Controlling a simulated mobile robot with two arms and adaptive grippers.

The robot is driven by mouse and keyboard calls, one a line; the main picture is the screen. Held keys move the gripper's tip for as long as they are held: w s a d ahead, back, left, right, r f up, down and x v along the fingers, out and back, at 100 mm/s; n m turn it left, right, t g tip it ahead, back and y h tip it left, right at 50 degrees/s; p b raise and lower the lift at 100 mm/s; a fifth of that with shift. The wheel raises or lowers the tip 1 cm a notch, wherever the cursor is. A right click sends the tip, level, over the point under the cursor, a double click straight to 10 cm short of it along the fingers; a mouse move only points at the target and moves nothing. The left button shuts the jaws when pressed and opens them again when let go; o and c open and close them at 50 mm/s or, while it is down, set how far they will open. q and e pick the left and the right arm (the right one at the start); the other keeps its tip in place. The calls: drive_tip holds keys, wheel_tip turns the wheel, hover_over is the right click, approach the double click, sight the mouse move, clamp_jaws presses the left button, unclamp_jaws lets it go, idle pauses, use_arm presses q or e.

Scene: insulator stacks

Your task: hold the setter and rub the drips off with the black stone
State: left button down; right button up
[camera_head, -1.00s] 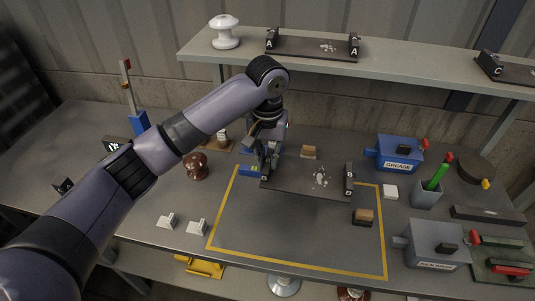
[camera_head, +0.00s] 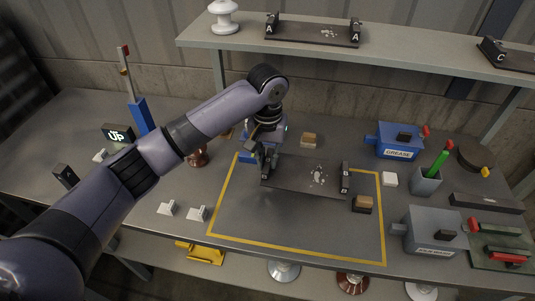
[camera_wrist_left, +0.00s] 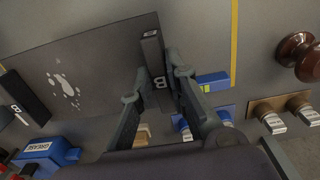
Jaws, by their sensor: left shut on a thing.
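The setter (camera_head: 300,176) is a dark flat plate with white drips (camera_head: 318,174) near its middle and an upright end block marked B at each end. My left gripper (camera_head: 267,163) is shut on the left end block, which shows between the fingers in the left wrist view (camera_wrist_left: 153,62). The plate lies level over the back part of the yellow outline; I cannot tell whether it touches the bench. A black stone with a tan top (camera_head: 362,204) stands just right of the setter's front corner. My right gripper is not in view.
Two white pieces (camera_head: 197,214) sit left. The front of the yellow outline (camera_head: 300,252) is clear.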

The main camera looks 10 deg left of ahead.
use_arm(q)
drive_tip(key=shift+f+b, duration=0.45)
drive_tip(key=shift+f, duration=3.45)
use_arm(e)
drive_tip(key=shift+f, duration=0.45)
use_arm(q)
drive_tip(key=shift+f+p, duration=0.2)
drive_tip(key=shift+p, duration=0.35)
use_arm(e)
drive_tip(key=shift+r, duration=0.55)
use_arm(q)
drive_tip(key=shift+f, duration=0.1)
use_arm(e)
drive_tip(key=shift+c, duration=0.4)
